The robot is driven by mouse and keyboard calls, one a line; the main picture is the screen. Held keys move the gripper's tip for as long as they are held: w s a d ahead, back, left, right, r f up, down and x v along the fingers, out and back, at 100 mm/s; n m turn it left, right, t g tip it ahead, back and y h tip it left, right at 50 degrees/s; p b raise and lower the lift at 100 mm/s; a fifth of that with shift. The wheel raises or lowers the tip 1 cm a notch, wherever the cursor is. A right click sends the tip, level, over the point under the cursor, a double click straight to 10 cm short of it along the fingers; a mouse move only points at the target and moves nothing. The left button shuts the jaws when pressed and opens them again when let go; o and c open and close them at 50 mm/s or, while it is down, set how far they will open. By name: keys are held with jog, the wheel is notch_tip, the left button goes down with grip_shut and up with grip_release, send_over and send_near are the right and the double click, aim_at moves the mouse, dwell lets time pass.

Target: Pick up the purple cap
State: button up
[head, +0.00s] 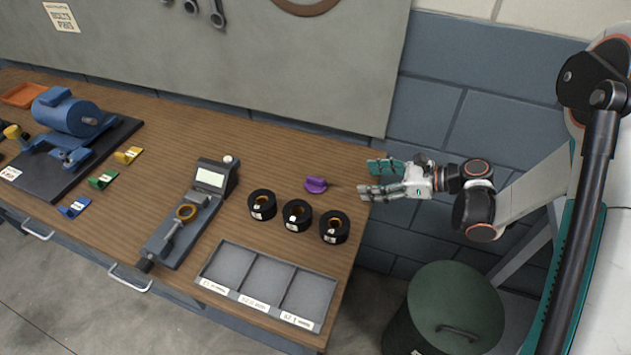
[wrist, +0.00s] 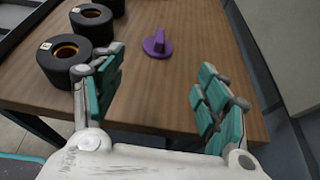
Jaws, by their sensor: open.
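The purple cap (head: 316,184) lies on the wooden bench near its right end, behind the black rings. In the wrist view the purple cap (wrist: 157,44) rests on the bench beyond my fingertips, between the lines of the two fingers, with its raised grip facing up. My gripper (head: 371,179) is at the right edge of the bench, to the right of the cap and apart from it. In the wrist view my gripper (wrist: 160,73) has its fingers spread wide with nothing between them.
Black rings stand left of and in front of the cap, the nearest being this ring (head: 334,227). A grey compartment tray (head: 212,284) lies at the front. A measuring device (head: 185,225) stands further left. A green bin (head: 459,300) is below the bench. The wall panel (head: 300,60) rises behind.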

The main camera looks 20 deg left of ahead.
jog(key=b, duration=0.2)
send_near(322, 180)
jog(key=x, duration=0.3)
jog(key=shift+f, duration=0.2)
jog(key=shift+b+x, duration=0.8)
jog(key=shift+x, duration=2.1)
jog(key=shift+r, duration=0.25)
jog(key=shift+c, duration=0.4)
jog(key=c, duration=1.1)
